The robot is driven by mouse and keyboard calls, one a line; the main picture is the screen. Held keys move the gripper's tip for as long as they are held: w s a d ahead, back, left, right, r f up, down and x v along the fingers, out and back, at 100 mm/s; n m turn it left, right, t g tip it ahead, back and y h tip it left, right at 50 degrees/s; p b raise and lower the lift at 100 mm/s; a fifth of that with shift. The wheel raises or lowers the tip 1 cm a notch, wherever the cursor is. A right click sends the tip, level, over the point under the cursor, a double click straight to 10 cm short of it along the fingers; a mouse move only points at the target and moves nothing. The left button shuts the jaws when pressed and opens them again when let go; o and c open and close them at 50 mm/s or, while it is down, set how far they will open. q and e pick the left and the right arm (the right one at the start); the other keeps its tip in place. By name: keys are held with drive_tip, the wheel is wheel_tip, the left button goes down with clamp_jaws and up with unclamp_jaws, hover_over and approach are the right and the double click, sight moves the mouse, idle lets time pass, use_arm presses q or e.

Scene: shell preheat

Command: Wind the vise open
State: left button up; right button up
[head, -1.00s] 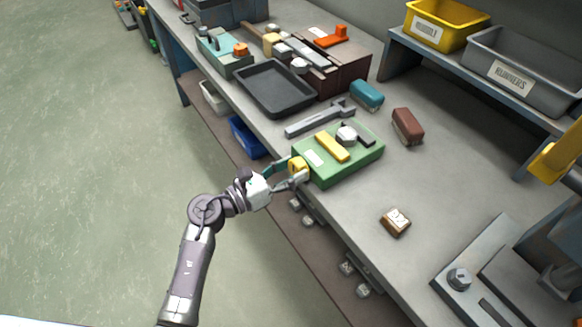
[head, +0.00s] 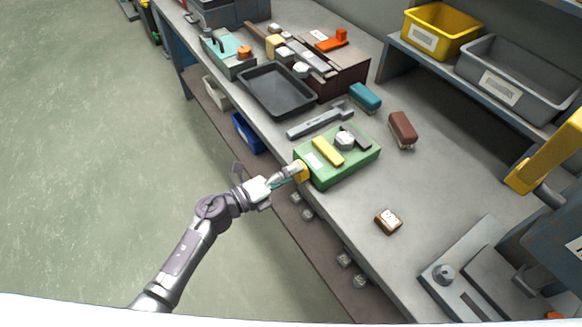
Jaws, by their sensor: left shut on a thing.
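A green block-shaped device (head: 340,172), apparently the vise, sits at the front edge of the workbench. A yellow bar (head: 327,151), a pale label and a grey round knob (head: 345,141) are on its top. A yellow knob (head: 302,169) sticks out from its front-left side, over the bench edge. My left gripper (head: 293,173) reaches in from the left and is shut on this yellow knob. The fingers partly hide the knob. I cannot make out the jaw gap. My right gripper is not in view.
A grey wrench (head: 318,121) lies behind the green device. A dark tray (head: 278,91), a teal brush (head: 365,97), a brown-red brush (head: 402,130) and a small labelled block (head: 388,221) are on the bench. A machine with a yellow lever (head: 543,154) stands at right.

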use_arm(q)
drive_tip(key=shift+d+f+n+p, duration=0.1)
drive_tip(key=shift+n+p, duration=0.65)
drive_tip(key=shift+n, duration=1.05)
drive_tip(key=shift+d+f+n+p, duration=0.1)
drive_tip(key=shift+n+p, duration=0.6)
drive_tip(key=shift+n, duration=1.1)
drive_tip(key=o, duration=1)
drive_tip(key=shift+o, duration=0.8)
drive_tip(key=shift+d, duration=0.1)
